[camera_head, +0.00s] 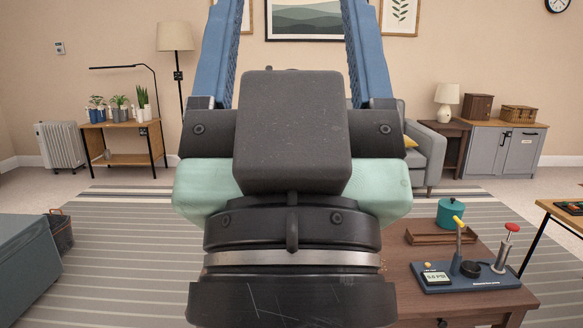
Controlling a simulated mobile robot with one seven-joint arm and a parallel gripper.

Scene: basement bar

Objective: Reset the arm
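My gripper (291,20) fills the middle of the head view, close to the camera. Its dark body and pale green housing sit above a black wrist with a silver ring. Two blue fingers extend upward, wide apart, and the top edge of the picture cuts off their tips. Nothing shows between the visible parts of the fingers except the wall and a framed picture (303,22). My arm below the wrist runs out of the bottom of the view.
A brown table (410,285) at lower right holds a lever device (468,277), a wooden tray (425,236) and a teal pot (450,213). A grey sofa (428,150) stands behind. A blue-grey piece (25,260) is at lower left. Striped rug (120,260) lies open at left.

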